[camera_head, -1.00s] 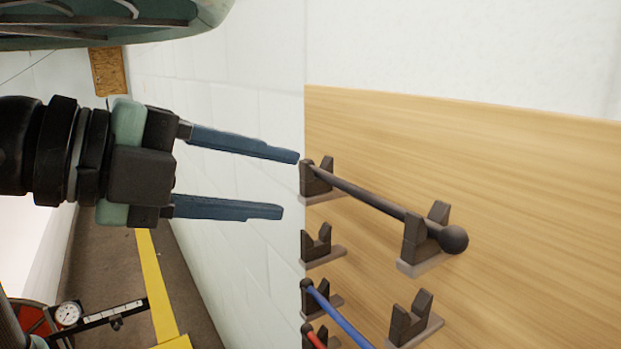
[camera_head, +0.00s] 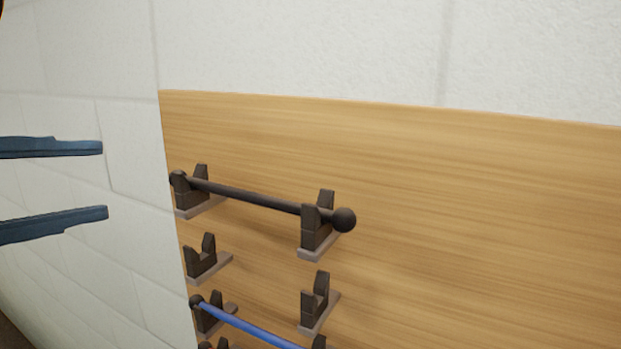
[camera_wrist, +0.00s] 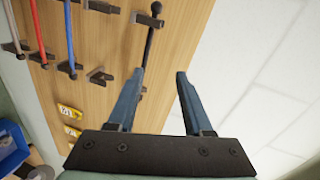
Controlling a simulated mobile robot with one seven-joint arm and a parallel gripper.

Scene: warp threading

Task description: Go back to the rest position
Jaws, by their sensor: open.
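My gripper (camera_head: 104,181) is at the left edge of the head view, with only its two blue fingers showing. The fingers are apart and empty, left of the wooden board and not touching it. The wrist view also shows the open gripper (camera_wrist: 160,72) with nothing between the fingers. A black rod with a ball end (camera_head: 262,203) rests across the top pair of dark brackets on the board. In the wrist view the black rod (camera_wrist: 149,45) lies beyond the left finger, which hides part of it.
The wooden board (camera_head: 450,230) carries an empty bracket pair (camera_head: 206,258) below the black rod, then a blue rod (camera_head: 250,328). The wrist view also shows a red rod (camera_wrist: 38,30), yellow labels (camera_wrist: 69,112) and a blue bin (camera_wrist: 12,140). The white wall (camera_head: 75,80) is bare.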

